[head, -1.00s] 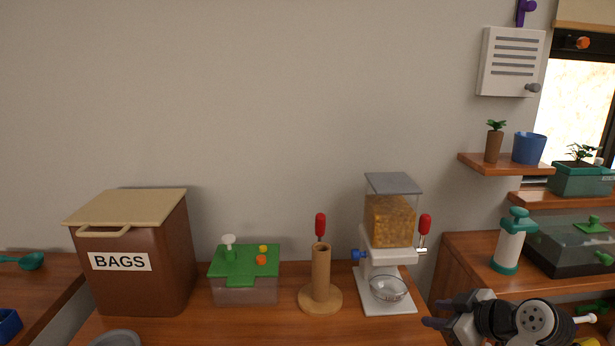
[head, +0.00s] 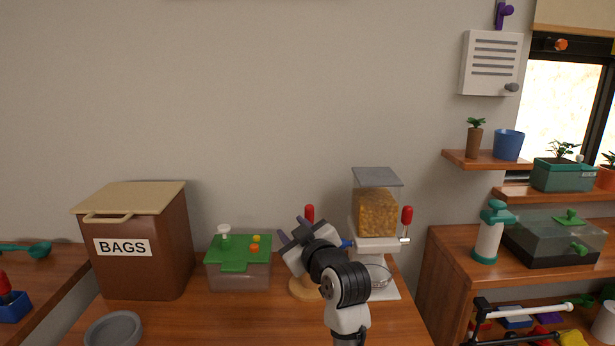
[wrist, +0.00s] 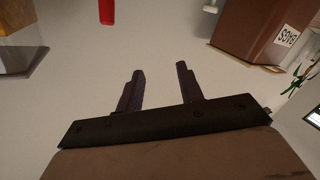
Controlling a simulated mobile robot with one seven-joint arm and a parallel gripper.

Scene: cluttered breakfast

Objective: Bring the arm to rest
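My gripper (head: 289,234) is raised above the table in the head view, in front of the wooden stand and just left of the cereal dispenser. Its two dark fingers point up and to the left. In the wrist view my gripper (wrist: 158,84) shows its two fingers spread apart, with only bare wall between them. It holds nothing. My arm hides most of the wooden stand (head: 303,290) and part of the dispenser's lower body.
The cereal dispenser (head: 376,212) with a glass bowl (head: 378,274) stands close by on the right. A green-lidded box (head: 238,275) and a brown BAGS bin (head: 150,255) stand left. Shelves fill the right side.

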